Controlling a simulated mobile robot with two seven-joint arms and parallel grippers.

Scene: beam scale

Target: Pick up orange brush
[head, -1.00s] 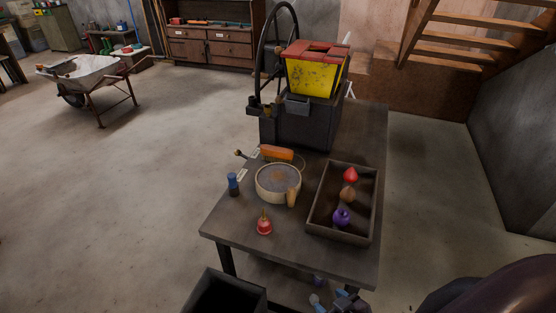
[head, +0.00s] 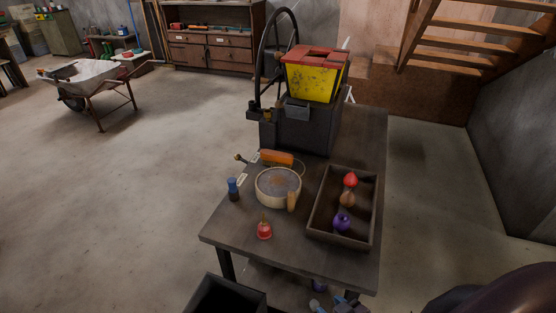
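The orange brush (head: 277,158) lies on the dark workbench (head: 265,253), behind a round pale-rimmed pan or sieve (head: 278,187) and in front of the dark machine base. No gripper is near it. A dark rounded shape at the bottom right corner is probably part of my arm.
A wooden tray (head: 314,217) holds red, brown and purple items. A blue bottle (head: 233,189) and a red bell-shaped item (head: 264,230) stand near the pan. A machine with a yellow bin (head: 311,82) stands behind. A dark box (head: 228,297) is at the front.

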